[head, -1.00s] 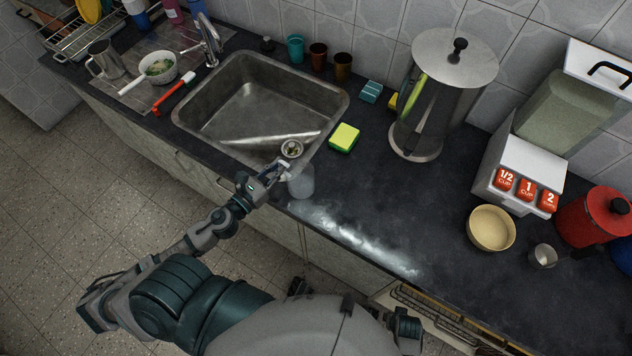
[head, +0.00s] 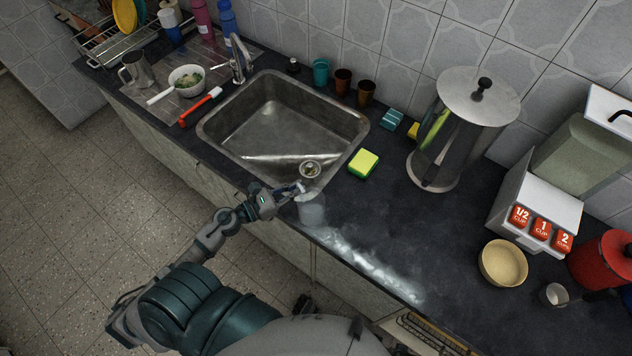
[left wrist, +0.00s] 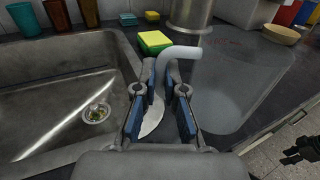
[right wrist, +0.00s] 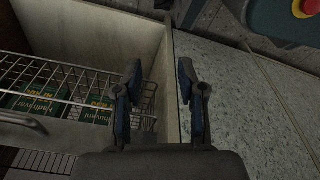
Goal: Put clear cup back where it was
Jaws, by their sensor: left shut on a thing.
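The clear cup (head: 311,210) is translucent and appears at the sink's front right corner, by the counter's front edge. In the left wrist view the clear cup (left wrist: 225,95) fills the right side, with a pale curved handle. My left gripper (head: 298,188) is shut on that handle, and its blue-padded fingers (left wrist: 170,95) show on either side of it. The cup's base is hard to make out, so I cannot tell whether it touches the counter. My right gripper (right wrist: 158,80) is open and empty, with its fingers apart, above an open drawer's side.
The steel sink (head: 280,125) lies left of the cup. A yellow-green sponge (head: 363,164) is behind it, with a large steel urn (head: 445,140) farther right. A cream bowl (head: 503,263) and steel tumbler (head: 555,294) stand at right. Dark counter between is mostly clear.

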